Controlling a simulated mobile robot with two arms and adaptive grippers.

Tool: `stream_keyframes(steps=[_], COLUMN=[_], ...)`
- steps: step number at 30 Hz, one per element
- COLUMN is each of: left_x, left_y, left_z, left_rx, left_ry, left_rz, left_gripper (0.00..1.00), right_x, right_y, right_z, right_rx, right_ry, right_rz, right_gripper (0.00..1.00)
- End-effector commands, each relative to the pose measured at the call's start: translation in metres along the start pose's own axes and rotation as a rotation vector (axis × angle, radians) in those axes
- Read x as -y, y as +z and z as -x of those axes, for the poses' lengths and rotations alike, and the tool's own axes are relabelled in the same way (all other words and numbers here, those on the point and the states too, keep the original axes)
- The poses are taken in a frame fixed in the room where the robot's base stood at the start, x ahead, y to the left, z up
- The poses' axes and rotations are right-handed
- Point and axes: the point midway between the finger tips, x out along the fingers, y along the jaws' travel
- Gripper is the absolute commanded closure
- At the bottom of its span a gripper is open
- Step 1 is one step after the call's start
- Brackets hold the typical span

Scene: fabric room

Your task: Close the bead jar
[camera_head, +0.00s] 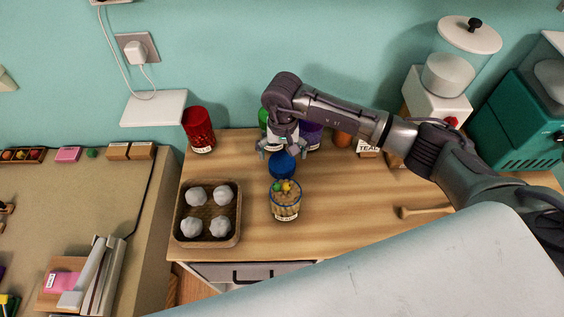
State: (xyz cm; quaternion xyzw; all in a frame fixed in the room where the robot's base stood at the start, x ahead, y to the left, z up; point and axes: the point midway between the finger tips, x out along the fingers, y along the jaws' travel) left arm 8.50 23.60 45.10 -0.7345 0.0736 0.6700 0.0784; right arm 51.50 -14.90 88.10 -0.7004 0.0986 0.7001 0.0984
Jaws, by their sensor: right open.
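The bead jar (285,207) stands on the wooden counter, upright and open at the top. Its rim is blue, and yellow, green and orange beads show inside. A round blue lid (283,166) is raised at the back of the rim, tilted up; I cannot tell how it is joined. My right gripper (283,153) is open, just above and behind the blue lid, with its fingers spread to either side. Whether it touches the lid is unclear. My left gripper is not in view.
A brown tray (179,235) with several pale lumps stands left of the jar. Red (199,130), green and purple containers line the back. A wooden tool (425,211) lies at the right.

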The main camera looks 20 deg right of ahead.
Motion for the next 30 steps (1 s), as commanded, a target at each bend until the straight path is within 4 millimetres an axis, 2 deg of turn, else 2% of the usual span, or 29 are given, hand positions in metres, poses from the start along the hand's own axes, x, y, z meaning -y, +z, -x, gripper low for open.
stream_keyframes(steps=[7, 12, 23, 30], left_x=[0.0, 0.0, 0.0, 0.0], left_y=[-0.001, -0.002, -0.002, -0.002], left_z=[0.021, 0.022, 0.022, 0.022], left_rx=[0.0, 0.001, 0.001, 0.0], left_ry=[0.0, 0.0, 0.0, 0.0], left_rz=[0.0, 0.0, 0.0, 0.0], left_gripper=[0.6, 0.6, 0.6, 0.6], right_x=[0.002, 0.002, 0.002, 0.002], right_y=[-0.002, -0.004, -0.004, -0.004], right_z=[-0.028, -0.048, -0.051, -0.051], right_rx=[0.007, 0.002, 0.0, 0.0], right_ry=[0.001, 0.0, 0.0, 0.0], right_rz=[-0.003, -0.001, 0.0, 0.0], right_gripper=[0.0, 0.0, 0.0, 0.33])
